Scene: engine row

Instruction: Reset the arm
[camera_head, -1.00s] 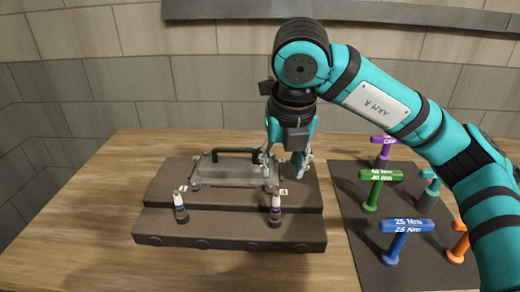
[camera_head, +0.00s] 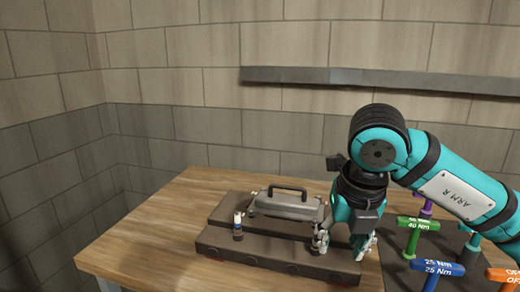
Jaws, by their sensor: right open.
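My right gripper (camera_head: 343,246) hangs downward with its fingers apart, in front of the right end of a dark stepped block (camera_head: 224,240). Nothing shows between its fingers. I cannot tell whether it touches the block. My right arm (camera_head: 455,192), teal and black, comes in from the right edge, bent at the elbow. My left gripper is not in view.
On the block sit a grey cover with a black handle (camera_head: 287,207) and a small white-and-blue-topped fastener (camera_head: 238,222). Coloured T-handled tools, including a green one (camera_head: 413,236) and a blue one (camera_head: 440,268), stand at right. The wooden table (camera_head: 165,225) is clear at left.

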